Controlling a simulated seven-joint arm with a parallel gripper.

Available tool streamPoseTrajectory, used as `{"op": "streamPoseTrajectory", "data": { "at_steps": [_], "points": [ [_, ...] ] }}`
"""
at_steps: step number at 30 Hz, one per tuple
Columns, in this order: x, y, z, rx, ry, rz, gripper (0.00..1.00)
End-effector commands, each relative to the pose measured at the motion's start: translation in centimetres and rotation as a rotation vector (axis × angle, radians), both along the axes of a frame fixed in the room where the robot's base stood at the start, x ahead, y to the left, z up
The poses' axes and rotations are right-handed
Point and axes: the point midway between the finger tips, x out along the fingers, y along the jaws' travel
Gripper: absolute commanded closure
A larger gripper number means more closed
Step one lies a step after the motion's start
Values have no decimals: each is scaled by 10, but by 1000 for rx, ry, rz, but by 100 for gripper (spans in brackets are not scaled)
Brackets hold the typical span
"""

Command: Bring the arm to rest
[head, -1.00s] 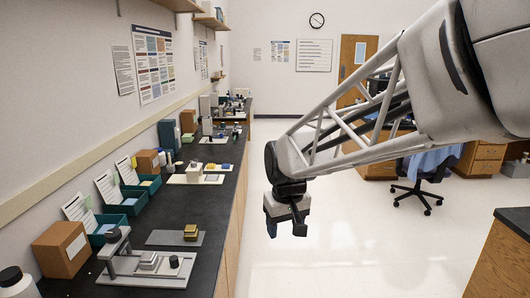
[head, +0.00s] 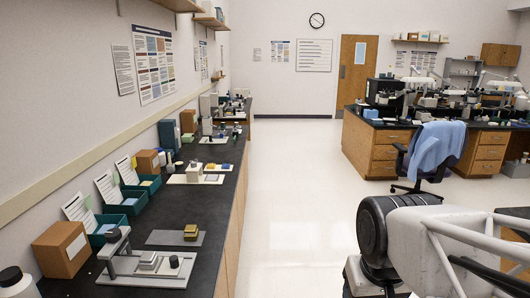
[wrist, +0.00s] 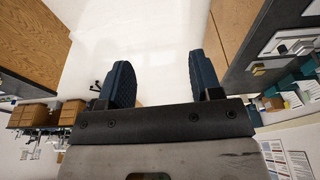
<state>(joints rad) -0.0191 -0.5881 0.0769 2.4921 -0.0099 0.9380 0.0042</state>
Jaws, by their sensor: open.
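My arm shows at the lower right of the head view, with its white lattice link and dark round joint near the bottom edge. The fingers of my gripper are out of the head view. In the wrist view my gripper (wrist: 163,82) is open, its two dark blue ridged fingers apart. Nothing is between them; the pale floor (wrist: 150,35) shows through the gap.
A long black bench (head: 165,218) runs along the left wall with grey fixtures, teal bins (head: 122,202) and cardboard boxes (head: 64,248). A chair with a blue cloth (head: 436,145) stands by a wooden desk (head: 376,152) at back right. The middle floor (head: 300,200) is clear.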

Motion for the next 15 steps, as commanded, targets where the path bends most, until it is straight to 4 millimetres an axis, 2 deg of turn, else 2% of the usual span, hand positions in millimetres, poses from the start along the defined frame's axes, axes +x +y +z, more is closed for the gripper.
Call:
{"op": "streamPoseTrajectory", "data": {
  "at_steps": [3,6,15],
  "points": [
    [-16,-6,-4,2,-7,-24,41],
    [-22,-8,-6,2,-8,-35,41],
    [-25,-9,-8,2,-9,-40,41]
  ]
}}
